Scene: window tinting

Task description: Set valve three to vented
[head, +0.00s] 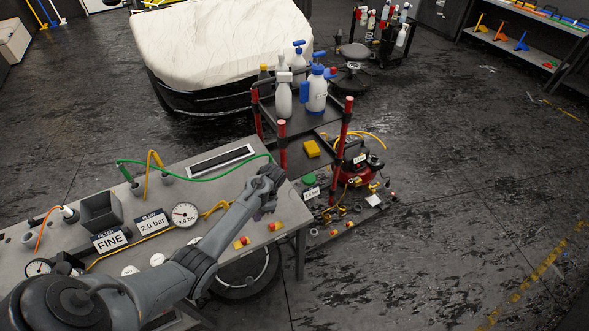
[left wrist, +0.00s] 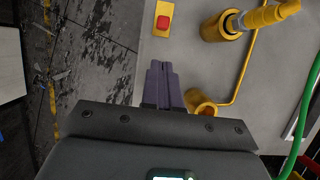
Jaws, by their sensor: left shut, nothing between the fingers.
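My left gripper (head: 263,211) reaches across the grey bench (head: 225,170) to its right end in the head view. Its purple fingers (left wrist: 163,72) are shut and empty in the left wrist view. Two small red-and-yellow controls (head: 241,242) (head: 275,226) sit along the bench's front edge. One red control on a yellow base (left wrist: 163,22) shows ahead of the fingertips, apart from them. A yellow fitting (left wrist: 200,103) beside the fingers is partly covered by the gripper. I cannot read which control is valve three. My right gripper is not in view.
Gauges (head: 184,214), a "2.0 bar" sign (head: 151,224), a "FINE" sign (head: 110,240) and a grey hopper (head: 101,212) stand on the bench. A green hose (head: 215,175) arches near my wrist. A bottle cart (head: 326,150) stands beyond.

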